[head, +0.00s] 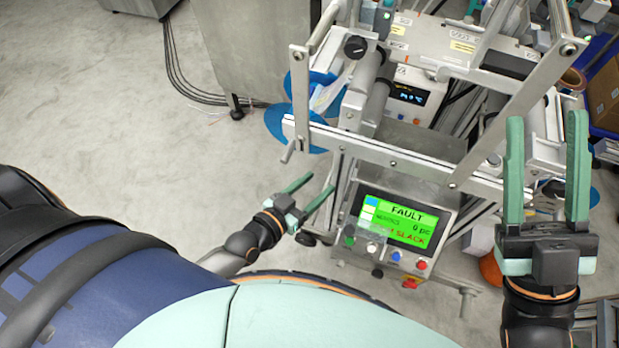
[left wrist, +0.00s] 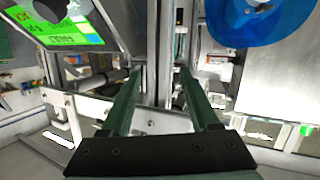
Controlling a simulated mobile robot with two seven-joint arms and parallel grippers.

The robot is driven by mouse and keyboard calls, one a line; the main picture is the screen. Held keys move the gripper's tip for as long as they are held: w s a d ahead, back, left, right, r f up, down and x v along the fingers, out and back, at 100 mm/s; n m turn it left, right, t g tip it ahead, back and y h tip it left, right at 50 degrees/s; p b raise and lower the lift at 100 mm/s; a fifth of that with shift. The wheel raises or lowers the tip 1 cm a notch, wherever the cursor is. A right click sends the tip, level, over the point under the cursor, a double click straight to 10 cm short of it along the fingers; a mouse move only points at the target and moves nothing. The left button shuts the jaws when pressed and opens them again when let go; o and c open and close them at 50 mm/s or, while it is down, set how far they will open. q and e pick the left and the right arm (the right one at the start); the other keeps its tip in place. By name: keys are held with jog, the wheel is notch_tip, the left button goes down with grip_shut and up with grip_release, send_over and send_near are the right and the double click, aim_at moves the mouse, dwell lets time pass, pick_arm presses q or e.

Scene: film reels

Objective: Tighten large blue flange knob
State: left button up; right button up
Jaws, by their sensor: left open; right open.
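The large blue flange (head: 279,128) shows at the left side of the machine in the head view, partly hidden behind the metal frame bars. A large blue disc (left wrist: 246,22) shows at the upper right in the left wrist view. My left gripper (head: 321,184) is open and empty, below and right of the blue flange in the head view and left of the control panel. Its green fingers (left wrist: 160,78) have nothing between them. My right gripper (head: 546,125) is open and empty at the right, pointing up.
A control panel (head: 400,222) with a green screen reading FAULT and several buttons is on the machine's front. Metal bars (head: 385,158) cross in front of the flange. Cables lie on the floor behind. The concrete floor (head: 110,110) at the left is clear.

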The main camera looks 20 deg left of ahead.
pick_arm(q)
jog(key=shift+s+d+r+h, duration=0.3)
jog(key=shift+s+r, duration=0.05)
jog(key=shift+r, duration=0.15)
